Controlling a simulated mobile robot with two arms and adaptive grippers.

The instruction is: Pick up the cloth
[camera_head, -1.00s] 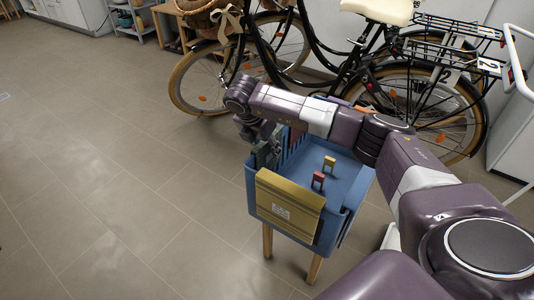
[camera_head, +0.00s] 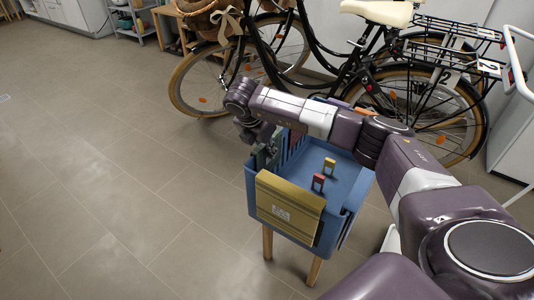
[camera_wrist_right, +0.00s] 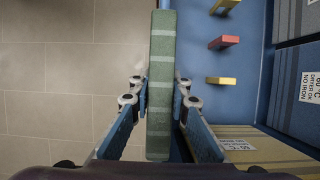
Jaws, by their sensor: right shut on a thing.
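A green cloth (camera_wrist_right: 161,75) with pale stripes stands on edge, folded flat, along the left wall of the blue bin in the right wrist view. My right gripper (camera_wrist_right: 160,90) has one finger on each side of it and is shut on it. In the head view my right gripper (camera_head: 262,148) is at the bin's left side, and the arm partly hides the cloth. A yellow folded cloth (camera_head: 290,205) with a white label is at the bin's near side. Grey-blue labelled cloths (camera_wrist_right: 298,90) stand at the right in the wrist view. My left gripper is not in view.
The blue bin (camera_head: 345,225) stands on wooden legs and holds small red (camera_head: 318,180) and yellow (camera_head: 329,163) pieces on its floor. Bicycles (camera_head: 400,95) stand close behind it. The tiled floor (camera_head: 120,190) to the left is clear.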

